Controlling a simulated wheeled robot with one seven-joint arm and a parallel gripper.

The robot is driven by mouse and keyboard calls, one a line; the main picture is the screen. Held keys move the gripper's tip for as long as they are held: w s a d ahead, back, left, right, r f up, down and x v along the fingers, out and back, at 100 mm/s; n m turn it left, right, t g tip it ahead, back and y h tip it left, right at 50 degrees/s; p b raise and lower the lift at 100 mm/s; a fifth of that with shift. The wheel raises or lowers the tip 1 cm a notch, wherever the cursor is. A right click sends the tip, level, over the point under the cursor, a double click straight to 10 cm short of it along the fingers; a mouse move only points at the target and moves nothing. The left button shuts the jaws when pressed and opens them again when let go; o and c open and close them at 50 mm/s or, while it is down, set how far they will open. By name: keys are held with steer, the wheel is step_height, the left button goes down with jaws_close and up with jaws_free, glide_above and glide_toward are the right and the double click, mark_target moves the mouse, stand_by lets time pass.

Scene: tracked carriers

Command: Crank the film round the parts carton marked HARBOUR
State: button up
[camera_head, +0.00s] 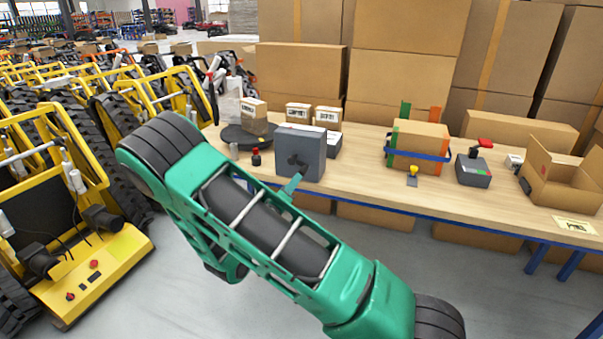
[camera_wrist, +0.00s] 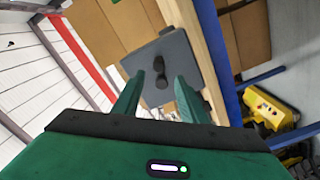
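A grey box (camera_head: 301,150) stands near the front edge of the bench, with a black crank (camera_head: 297,161) on its front face. To its left is a dark round turntable (camera_head: 233,137) with a small labelled carton (camera_head: 253,107) on it. Two similar labelled cartons (camera_head: 298,112) (camera_head: 327,116) stand behind the grey box; I cannot read any label. My gripper (camera_wrist: 160,76) is open in the wrist view, its green fingers pointing at the grey box (camera_wrist: 178,58). The black crank (camera_wrist: 160,72) shows between the fingers; I cannot tell whether they touch it. In the head view my arm hides most of the gripper.
A carton with a blue strap (camera_head: 423,154), a grey device with a red handle (camera_head: 473,170) and an open carton (camera_head: 567,188) stand rightward on the bench (camera_head: 375,192). A small black-and-red item (camera_head: 256,158) sits near the turntable. Yellow machines (camera_head: 95,265) stand at left.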

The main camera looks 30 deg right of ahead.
mark_target(302, 170)
steer(key=x, duration=1)
steer(key=shift+w+d, duration=0.1)
steer(key=shift+d, duration=0.15)
steer(key=shift+c, duration=0.3)
jaws_close()
